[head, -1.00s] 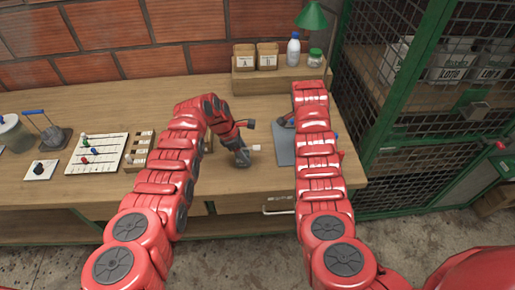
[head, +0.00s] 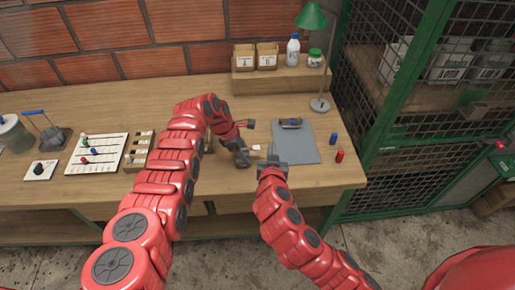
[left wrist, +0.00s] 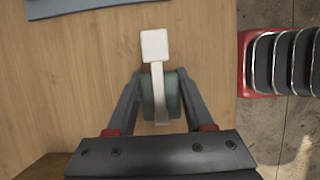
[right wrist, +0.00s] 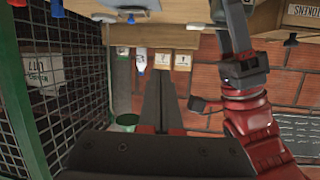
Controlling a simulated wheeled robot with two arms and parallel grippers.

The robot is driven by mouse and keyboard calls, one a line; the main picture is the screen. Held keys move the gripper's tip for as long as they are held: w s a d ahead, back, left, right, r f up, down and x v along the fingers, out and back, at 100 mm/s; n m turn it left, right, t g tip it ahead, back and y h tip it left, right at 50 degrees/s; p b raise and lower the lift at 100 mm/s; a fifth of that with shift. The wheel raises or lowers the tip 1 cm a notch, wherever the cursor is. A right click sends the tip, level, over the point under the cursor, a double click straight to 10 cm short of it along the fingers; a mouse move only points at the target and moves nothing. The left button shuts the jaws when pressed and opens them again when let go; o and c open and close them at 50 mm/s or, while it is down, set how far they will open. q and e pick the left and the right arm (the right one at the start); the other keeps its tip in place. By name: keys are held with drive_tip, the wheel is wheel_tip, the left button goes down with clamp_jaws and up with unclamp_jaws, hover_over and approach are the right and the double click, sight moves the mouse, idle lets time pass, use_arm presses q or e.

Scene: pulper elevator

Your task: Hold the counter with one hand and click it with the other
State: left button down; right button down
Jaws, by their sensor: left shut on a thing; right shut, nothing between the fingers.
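My left gripper (head: 246,152) is shut on the counter (left wrist: 174,97), a dark grey-green body with a pale strip along it ending in a white square pad (left wrist: 154,45). The pad sticks out beyond the fingers over the wooden worktop. In the head view the pad (head: 257,148) shows as a small pale spot beside the left gripper; the body is mostly hidden there. My right gripper (head: 271,157) is just right of the pad, apparently close to it; contact cannot be told. Its fingers are shut and empty in the right wrist view (right wrist: 160,105).
A blue-grey mat (head: 300,147) with a dark clip-like item (head: 290,123) lies to the right. A blue cylinder (head: 333,138) and a red one (head: 339,156) stand beyond it. A lamp (head: 313,20) and a shelf (head: 275,82) are behind. A peg board (head: 97,152) lies left.

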drive_tip(key=s+a+r+n+y, duration=0.1)
drive_tip(key=s+a, duration=0.3)
drive_tip(key=shift+s+n+t+y, duration=0.25)
drive_tip(key=shift+n+t+y, duration=0.15)
hover_over(258, 149)
drive_tip(key=v, duration=0.2)
wheel_tip(258, 149, down, 3)
drive_tip(key=f, duration=0.3)
drive_tip(key=shift+w+a, duration=0.2)
drive_tip(key=shift+f, duration=0.5)
drive_tip(key=shift+d, duration=0.1)
